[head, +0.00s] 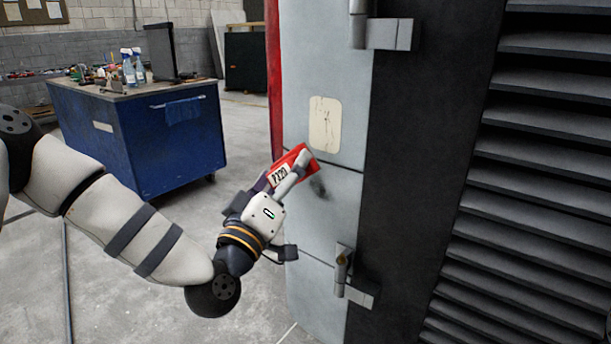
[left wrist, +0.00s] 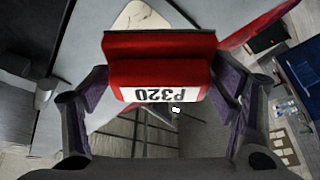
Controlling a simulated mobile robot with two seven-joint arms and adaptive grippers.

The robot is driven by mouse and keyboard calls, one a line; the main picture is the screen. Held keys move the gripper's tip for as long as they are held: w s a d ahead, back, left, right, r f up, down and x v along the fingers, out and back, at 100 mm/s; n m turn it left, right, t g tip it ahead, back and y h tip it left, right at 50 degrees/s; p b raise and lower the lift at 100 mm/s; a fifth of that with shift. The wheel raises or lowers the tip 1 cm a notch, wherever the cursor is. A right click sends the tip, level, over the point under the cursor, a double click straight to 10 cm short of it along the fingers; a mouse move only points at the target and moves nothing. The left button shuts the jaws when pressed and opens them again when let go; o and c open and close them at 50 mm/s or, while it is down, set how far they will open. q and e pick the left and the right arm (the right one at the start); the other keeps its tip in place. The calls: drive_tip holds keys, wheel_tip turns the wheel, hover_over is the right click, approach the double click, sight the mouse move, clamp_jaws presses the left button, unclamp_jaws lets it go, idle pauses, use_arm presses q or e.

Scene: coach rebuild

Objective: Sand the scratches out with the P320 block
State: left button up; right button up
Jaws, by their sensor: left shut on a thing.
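The red P320 block (head: 281,175) is gripped in my left gripper (head: 293,171), beside the grey panel (head: 349,195). In the left wrist view, the block (left wrist: 160,72) sits between both fingers with its P320 label facing the camera. A cream patch (head: 324,124) with thin dark scratch marks is on the panel, just above and right of the block. Part of the patch (left wrist: 140,20) also shows beyond the block in the left wrist view. The block appears just below the patch; I cannot tell whether it touches the panel. My right gripper is out of view.
Hinges stand out from the panel above (head: 388,34) and below (head: 355,285). A dark louvred section (head: 540,150) is at the right. A blue workbench (head: 140,135) with spray bottles (head: 128,68) stands at back left. Open concrete floor lies between.

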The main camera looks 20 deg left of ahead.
sight(320, 145)
use_arm(q)
drive_tip(key=shift+w+d, duration=0.15)
drive_tip(key=shift+w, duration=0.1)
drive_tip(key=w, duration=0.1)
drive_tip(key=w+d+b, duration=0.1)
drive_tip(key=w, duration=0.1)
drive_tip(key=w+d+b, duration=0.1)
drive_tip(key=w, duration=0.1)
drive_tip(key=shift+w+r, duration=0.15)
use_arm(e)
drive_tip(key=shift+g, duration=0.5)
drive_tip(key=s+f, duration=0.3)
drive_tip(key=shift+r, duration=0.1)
use_arm(q)
drive_tip(key=shift+w+d+b, duration=0.2)
drive_tip(key=shift+w, duration=0.3)
drive_tip(key=shift+w+d+b, duration=0.2)
drive_tip(key=shift+w, duration=0.25)
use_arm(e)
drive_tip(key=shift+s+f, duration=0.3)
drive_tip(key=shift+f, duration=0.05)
use_arm(q)
drive_tip(key=shift+r, duration=0.1)
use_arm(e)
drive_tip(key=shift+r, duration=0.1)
